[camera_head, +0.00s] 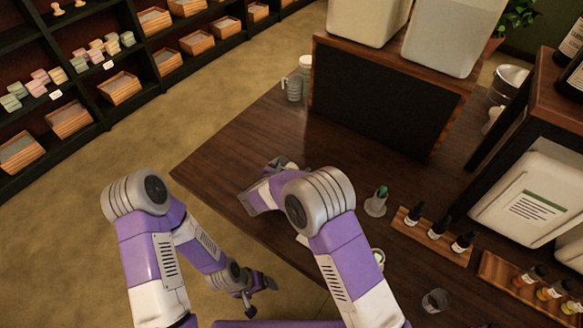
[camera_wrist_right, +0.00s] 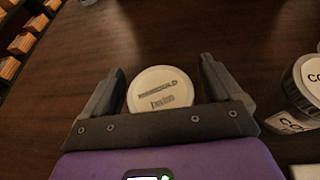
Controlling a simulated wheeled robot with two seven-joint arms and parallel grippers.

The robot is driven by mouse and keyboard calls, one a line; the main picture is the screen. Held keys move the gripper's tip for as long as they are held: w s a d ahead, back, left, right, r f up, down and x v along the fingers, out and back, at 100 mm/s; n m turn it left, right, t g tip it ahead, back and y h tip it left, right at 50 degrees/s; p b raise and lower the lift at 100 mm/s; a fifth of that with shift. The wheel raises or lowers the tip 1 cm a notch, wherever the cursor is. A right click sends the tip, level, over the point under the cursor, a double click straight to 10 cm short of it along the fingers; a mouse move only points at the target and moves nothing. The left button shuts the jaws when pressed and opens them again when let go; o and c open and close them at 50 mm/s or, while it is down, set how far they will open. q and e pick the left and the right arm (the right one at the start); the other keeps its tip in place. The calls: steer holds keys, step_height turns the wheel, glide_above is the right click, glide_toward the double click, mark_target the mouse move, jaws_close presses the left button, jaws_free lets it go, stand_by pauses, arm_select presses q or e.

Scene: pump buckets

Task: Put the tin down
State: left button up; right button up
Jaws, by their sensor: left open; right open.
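The tin (camera_wrist_right: 161,91), with a round white printed lid, shows in the right wrist view between the fingers of my right gripper (camera_wrist_right: 163,64). The fingers are spread, with a small gap on the right side of the lid; I cannot tell whether the left finger touches it. The dark wooden counter (camera_wrist_right: 215,25) lies around it. In the head view my right gripper (camera_head: 283,163) is low over the counter's left part, and the tin there is hidden or too small to make out. My left gripper (camera_head: 262,292) is open and empty, low beside the counter over the floor.
A small glass vessel (camera_head: 376,203) and a bottle rack (camera_head: 430,240) are at right. Shelves (camera_head: 100,75) line the left.

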steer(key=p+v, duration=0.2)
steer(key=v, duration=1)
steer(key=shift+d, duration=0.1)
